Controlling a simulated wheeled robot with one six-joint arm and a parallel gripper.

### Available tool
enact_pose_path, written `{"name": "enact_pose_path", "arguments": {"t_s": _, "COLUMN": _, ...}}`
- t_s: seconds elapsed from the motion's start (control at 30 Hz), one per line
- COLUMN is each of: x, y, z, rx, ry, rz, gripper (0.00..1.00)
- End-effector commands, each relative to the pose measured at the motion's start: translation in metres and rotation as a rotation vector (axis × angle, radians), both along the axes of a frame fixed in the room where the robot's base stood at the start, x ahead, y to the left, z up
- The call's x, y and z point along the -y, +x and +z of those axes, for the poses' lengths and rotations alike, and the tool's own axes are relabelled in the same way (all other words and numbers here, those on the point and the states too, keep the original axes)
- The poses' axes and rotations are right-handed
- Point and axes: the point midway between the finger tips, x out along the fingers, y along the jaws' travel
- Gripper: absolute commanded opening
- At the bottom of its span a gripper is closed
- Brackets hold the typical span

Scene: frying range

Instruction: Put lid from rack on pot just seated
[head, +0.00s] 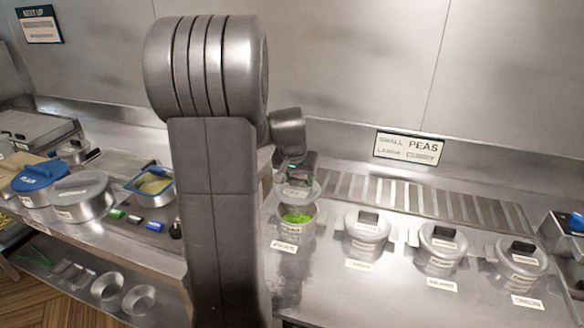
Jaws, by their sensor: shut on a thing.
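My gripper (296,172), in the middle of the head view, is shut on the handle of a small grey lid (303,190). The lid is just above an open steel pot (296,231), toward its far side, and appears tilted. Bright green peas (298,217) show inside the pot. The pot stands in the counter behind a label reading PEAS (285,246). I cannot tell whether the lid touches the pot rim. My gripper's fingertips are small and partly hidden by the lid and wrist.
Several lidded pots stand in a row to the right, the nearest one (366,236) close beside the peas pot. A slatted strip (430,199) runs behind them. Large pots, one with a blue lid (40,175), stand on the left counter. My arm hides the middle.

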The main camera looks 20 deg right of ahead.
Motion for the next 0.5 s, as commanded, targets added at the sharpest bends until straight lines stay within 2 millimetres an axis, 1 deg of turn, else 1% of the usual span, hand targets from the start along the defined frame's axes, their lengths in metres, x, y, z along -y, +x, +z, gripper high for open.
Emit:
{"name": "enact_pose_path", "arguments": {"t_s": 0.27, "x": 0.000, "y": 0.000, "z": -0.010, "rx": 0.000, "ry": 0.000, "rz": 0.000, "gripper": 0.28}}
{"name": "enact_pose_path", "arguments": {"t_s": 0.5, "x": 0.000, "y": 0.000, "z": -0.031, "rx": -0.002, "ry": 0.000, "rz": 0.001, "gripper": 0.28}}
